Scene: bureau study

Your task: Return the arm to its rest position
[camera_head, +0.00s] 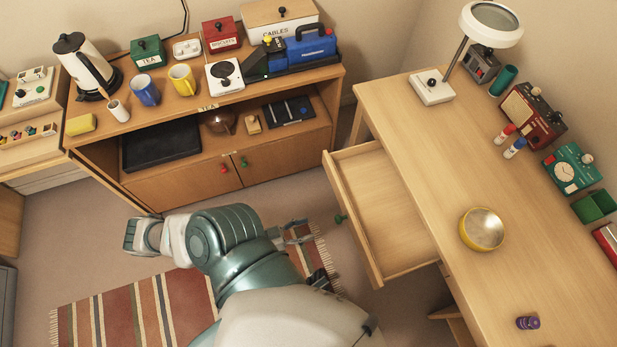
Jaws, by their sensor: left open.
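My left arm rises from the bottom middle of the head view, with its teal and white links bent over the striped rug. My left gripper (298,233) shows partly beyond the teal links, low over the rug's right end. It is open, and I see nothing between its fingers. It is left of the open desk drawer (385,215) and apart from it. Part of the gripper is hidden behind my arm. My right gripper is not in view.
The wooden desk (425,140) bears a lamp (433,87), a yellow bowl (482,229) and a purple object (528,322). Its empty drawer juts out toward my arm. A low cabinet (180,190) with mugs and a kettle stands behind. The striped rug (130,315) lies below.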

